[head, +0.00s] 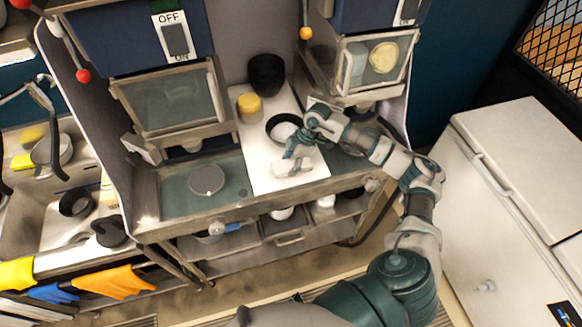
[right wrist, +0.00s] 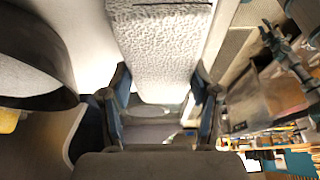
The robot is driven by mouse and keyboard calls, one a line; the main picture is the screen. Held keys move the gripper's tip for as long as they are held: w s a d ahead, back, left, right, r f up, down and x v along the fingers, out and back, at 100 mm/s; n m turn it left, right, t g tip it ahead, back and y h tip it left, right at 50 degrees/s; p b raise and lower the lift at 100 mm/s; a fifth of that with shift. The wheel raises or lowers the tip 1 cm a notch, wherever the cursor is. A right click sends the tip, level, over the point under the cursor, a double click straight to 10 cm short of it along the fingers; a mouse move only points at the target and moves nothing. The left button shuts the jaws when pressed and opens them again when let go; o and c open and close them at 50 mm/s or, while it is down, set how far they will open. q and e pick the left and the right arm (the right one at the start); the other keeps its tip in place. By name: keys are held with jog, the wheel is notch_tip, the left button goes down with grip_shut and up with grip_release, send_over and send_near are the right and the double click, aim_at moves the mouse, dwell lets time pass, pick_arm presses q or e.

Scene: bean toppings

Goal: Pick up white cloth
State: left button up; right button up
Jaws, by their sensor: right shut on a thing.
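The white cloth (head: 292,167) is at the front of the white counter strip in the head view, below my right gripper (head: 296,153). In the right wrist view the cloth (right wrist: 165,45) is a pale, textured block between the two fingers of the right gripper (right wrist: 163,90). The right gripper is shut on it. I cannot tell whether the cloth still touches the counter. My left gripper is not in view.
A black bowl with white contents (head: 283,129) stands close behind the gripper. A yellow cup (head: 249,108) and a black container (head: 267,75) are farther back. Machines with glass doors (head: 170,100) flank the white counter (head: 262,172). A white chest (head: 490,210) stands at right.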

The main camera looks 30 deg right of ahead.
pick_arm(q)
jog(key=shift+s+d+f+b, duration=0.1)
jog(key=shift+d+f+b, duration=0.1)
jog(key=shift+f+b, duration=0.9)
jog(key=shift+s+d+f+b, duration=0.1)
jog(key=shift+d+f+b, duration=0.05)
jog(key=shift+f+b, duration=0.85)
pick_arm(e)
jog(key=s+d+r, duration=0.1)
jog(key=s+r, duration=0.1)
jog(key=s, duration=1.4)
jog(key=shift+d+r, duration=0.2)
jog(key=shift+r, duration=0.05)
